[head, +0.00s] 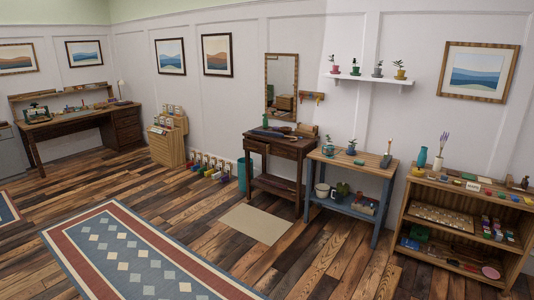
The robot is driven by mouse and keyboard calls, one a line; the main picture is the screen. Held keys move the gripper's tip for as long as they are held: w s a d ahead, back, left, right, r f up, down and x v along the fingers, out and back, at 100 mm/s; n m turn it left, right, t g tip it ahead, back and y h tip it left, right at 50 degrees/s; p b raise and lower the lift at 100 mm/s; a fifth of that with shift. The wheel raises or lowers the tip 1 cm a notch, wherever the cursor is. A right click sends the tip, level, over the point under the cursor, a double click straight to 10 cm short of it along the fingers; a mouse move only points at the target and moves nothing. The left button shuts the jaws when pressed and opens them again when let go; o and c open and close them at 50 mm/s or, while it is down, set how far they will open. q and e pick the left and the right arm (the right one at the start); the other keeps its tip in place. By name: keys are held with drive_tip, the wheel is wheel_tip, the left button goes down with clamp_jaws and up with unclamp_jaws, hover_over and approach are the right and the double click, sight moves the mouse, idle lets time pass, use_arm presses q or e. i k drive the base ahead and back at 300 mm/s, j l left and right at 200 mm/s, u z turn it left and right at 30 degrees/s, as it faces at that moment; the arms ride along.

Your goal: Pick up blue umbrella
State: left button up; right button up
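I cannot make out a blue umbrella with certainty. A long, dark bluish thing (272,132) lies on top of the dark wooden console table (281,143) under the mirror, and it is too small to identify. A teal bin (243,173) stands on the floor at the left of that table; its contents are not clear. Neither of my grippers is in view.
A blue-framed workbench (350,160) and an open wooden shelf (460,197) stand along the wall to the right. A beige mat (255,224) lies before the console table. A patterned rug (140,255) and bare plank floor leave free room in front.

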sight(272, 135)
drive_tip(key=i, duration=3.55)
drive_tip(key=i+l+u, duration=0.1)
drive_tip(key=i, duration=1.65)
drive_tip(key=i+l, duration=0.15)
drive_tip(key=i, duration=1.65)
